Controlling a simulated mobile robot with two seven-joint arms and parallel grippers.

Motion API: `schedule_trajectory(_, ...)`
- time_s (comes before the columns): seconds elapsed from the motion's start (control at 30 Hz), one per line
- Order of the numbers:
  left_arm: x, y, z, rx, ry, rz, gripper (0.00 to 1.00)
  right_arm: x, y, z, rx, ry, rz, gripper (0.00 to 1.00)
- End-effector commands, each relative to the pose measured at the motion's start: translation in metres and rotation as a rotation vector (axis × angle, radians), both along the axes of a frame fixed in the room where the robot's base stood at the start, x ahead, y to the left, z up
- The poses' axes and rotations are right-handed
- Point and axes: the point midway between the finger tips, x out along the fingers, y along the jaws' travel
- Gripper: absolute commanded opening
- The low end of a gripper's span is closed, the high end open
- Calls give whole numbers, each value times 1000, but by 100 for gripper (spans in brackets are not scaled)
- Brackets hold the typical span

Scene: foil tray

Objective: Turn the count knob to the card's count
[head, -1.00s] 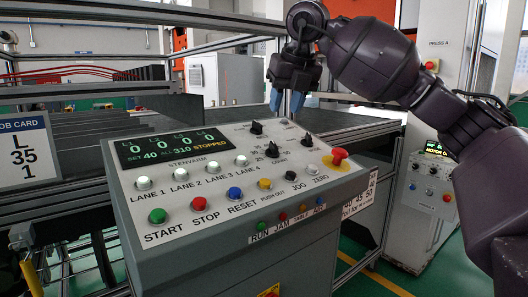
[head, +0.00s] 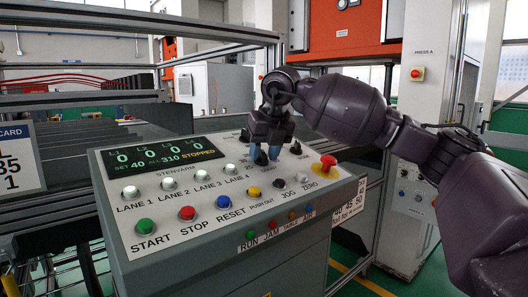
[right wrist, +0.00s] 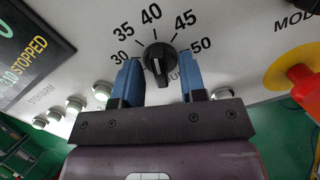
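The count knob (right wrist: 158,58) is black and round with a raised grip and a pale mark. Its printed scale runs 30, 35, 40, 45, 50; the exact setting is hard to read from the knob. My right gripper (right wrist: 160,70) is open, with one blue finger on each side of the knob and gaps showing. In the head view my right gripper (head: 264,153) is down at the panel over the knob. The display (head: 163,157) reads SET 40 and STOPPED. The job card (head: 18,160), cut off at the left, shows 35. My left gripper is not in view.
The console (head: 225,255) carries lane buttons, a green start button (head: 145,226) and a red stop button (head: 187,213). A red mushroom button (head: 328,162) stands right of the knobs. Another black knob (head: 296,147) is close to my right gripper.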

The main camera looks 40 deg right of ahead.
Motion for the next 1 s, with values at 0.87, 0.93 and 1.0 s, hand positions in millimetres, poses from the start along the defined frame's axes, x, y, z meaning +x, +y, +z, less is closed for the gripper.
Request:
schedule_trajectory(0.87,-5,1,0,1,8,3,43,0,0,1,-15,-2,48,0)
schedule_trajectory(0.93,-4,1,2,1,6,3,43,0,0,1,-24,-3,81,0)
schedule_trajectory(1.0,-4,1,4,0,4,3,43,0,0,1,-37,-4,123,0)
